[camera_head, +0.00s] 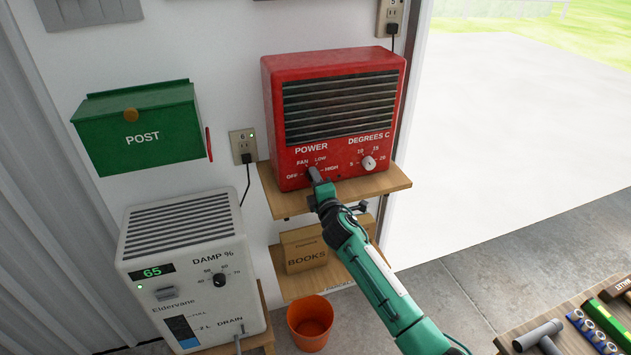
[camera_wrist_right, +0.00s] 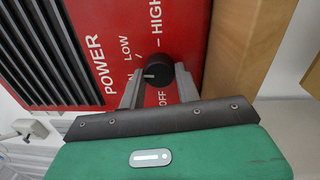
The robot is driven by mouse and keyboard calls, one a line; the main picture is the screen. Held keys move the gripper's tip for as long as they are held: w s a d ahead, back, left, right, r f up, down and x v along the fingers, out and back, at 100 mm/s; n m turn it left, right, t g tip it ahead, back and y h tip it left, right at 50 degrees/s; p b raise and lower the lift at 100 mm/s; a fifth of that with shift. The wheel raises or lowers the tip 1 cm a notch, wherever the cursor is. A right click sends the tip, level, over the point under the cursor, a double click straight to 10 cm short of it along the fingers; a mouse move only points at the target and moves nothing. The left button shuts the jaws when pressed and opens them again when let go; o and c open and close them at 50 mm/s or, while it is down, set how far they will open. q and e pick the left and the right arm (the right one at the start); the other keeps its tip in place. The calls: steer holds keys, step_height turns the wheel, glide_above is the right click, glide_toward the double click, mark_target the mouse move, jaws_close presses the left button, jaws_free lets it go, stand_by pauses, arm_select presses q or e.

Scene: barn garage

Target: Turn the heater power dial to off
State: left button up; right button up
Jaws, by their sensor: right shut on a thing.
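The red heater (camera_head: 342,110) stands on a wooden shelf, its front facing me. Its power dial (camera_wrist_right: 158,71) is a black knob with a white pointer mark. In the right wrist view the mark points left, toward the POWER lettering and the FAN/LOW side, not at OFF. My right gripper (camera_head: 317,178) is at the dial, with one finger on each side of it, shut on it. The gripper (camera_wrist_right: 157,85) hides part of the FAN marking in the wrist view. In the head view the gripper covers most of the dial. My left gripper is not in view.
The white degrees dial (camera_head: 369,163) is right of the power dial. The wooden shelf (camera_head: 395,180) lies just below the heater. A green post box (camera_head: 140,125), a dehumidifier (camera_head: 190,265) and an orange bucket (camera_head: 310,322) are to the left and below.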

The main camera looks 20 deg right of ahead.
steer(key=n, duration=0.4)
steer(key=shift+n+p, duration=0.4)
steer(key=n+p, duration=0.1)
steer(key=n, duration=0.3)
steer(key=shift+n+y+p, duration=0.3)
steer(key=shift+n+p, duration=0.1)
steer(key=n+p, duration=0.3)
steer(key=n, duration=0.2)
steer(key=shift+d+n, duration=0.15)
steer(key=shift+n, duration=0.15)
steer(key=n+p, duration=0.2)
steer(key=n, duration=0.2)
steer(key=shift+g, duration=0.3)
steer(key=shift+f+n+p, duration=0.15)
steer(key=shift+n+p, duration=0.15)
steer(key=shift+p, duration=0.05)
steer(key=o, duration=1)
steer(key=shift+s, duration=0.1)
steer(key=s, duration=0.4)
steer(key=s+d+b, duration=0.1)
steer(key=s, duration=0.8)
steer(key=shift+s+d, duration=0.15)
steer(key=shift+s, duration=0.15)
